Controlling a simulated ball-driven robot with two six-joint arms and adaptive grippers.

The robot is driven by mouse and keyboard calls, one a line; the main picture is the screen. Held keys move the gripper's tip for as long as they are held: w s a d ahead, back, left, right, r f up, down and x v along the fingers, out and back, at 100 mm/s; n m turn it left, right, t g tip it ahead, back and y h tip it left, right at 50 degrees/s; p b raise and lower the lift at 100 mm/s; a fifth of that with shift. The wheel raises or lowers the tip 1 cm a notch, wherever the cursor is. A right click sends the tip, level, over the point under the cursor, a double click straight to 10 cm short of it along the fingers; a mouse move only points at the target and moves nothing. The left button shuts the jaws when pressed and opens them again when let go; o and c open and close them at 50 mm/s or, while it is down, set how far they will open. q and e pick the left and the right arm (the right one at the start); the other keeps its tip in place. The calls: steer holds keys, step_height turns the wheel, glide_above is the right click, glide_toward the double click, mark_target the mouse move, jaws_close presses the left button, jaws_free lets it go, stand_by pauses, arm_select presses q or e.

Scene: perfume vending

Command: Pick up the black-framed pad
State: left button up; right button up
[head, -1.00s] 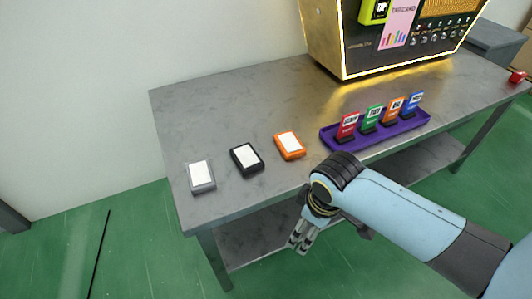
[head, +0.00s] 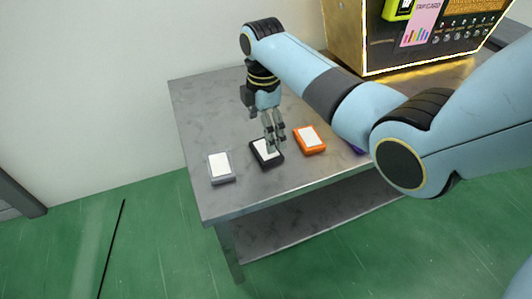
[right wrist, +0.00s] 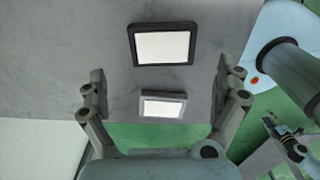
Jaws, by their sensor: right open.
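The black-framed pad (head: 266,153) has a white face and lies flat on the grey table, between a grey-framed pad (head: 221,168) and an orange-framed pad (head: 309,140). My right gripper (head: 274,142) points down over the black-framed pad and covers part of it in the head view. In the right wrist view, the right gripper's fingers (right wrist: 163,82) are spread apart and empty. There the black-framed pad (right wrist: 164,44) lies beyond the fingertips, and the grey-framed pad (right wrist: 163,105) shows between the fingers. My left gripper does not show in the head view.
The grey table (head: 290,182) has free room in front of the pads. A lit vending machine (head: 385,45) stands at the back right. The purple tray (head: 355,146) is mostly hidden behind my right arm, and its upright cards are not visible.

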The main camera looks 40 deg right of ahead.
mark_target(258, 147)
steer(key=shift+f, duration=0.8)
steer(key=f+b, duration=0.1)
steer(key=f, duration=0.3)
steer(key=shift+s+d+f+b, duration=0.15)
steer(key=shift+s+f+b, duration=0.05)
steer(key=shift+f+b, duration=0.2)
steer(key=shift+r, duration=0.1)
steer(key=c, duration=1)
steer(key=shift+o, duration=0.2)
